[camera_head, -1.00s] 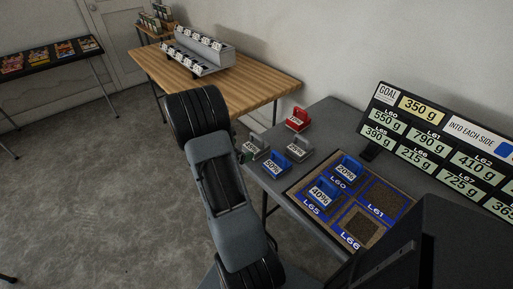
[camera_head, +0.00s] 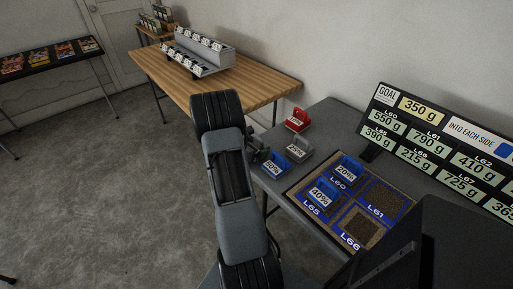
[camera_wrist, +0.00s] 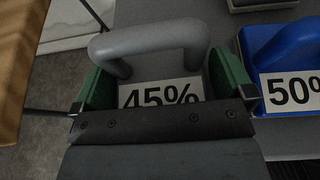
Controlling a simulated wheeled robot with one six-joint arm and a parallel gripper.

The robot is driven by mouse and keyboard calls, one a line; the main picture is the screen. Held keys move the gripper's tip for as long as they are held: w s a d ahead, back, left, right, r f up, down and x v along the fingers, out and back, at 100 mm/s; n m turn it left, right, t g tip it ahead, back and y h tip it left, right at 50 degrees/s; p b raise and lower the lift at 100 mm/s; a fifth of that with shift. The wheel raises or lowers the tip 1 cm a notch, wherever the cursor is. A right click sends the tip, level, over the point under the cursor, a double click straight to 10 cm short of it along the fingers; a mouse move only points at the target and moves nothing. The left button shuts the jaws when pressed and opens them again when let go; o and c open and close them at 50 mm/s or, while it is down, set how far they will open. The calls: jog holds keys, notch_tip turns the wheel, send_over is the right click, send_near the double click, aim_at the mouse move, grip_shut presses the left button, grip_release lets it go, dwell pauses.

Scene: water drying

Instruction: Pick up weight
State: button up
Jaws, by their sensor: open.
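A grey weight (camera_wrist: 150,42) with a looped handle and a "45%" label fills the middle of the wrist view. My gripper (camera_wrist: 163,85) is open, with one green-padded finger on each side of this weight. Whether the pads touch it, I cannot tell. In the head view my arm and gripper hide most of this weight. A blue weight marked 50% (camera_wrist: 285,48) stands close to the right finger; it also shows in the head view (camera_head: 274,161).
A grey weight (camera_head: 300,146) and a red weight (camera_head: 298,118) stand farther back on the dark table (camera_head: 335,117). Two blue weights, 20% (camera_head: 348,167) and 40% (camera_head: 322,188), sit on the marked mat (camera_head: 370,222). A goal board (camera_head: 440,130) stands behind. A wooden table (camera_head: 262,86) is beyond.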

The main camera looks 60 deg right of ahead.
jog(key=c, duration=1)
jog(key=shift+r, duration=0.1)
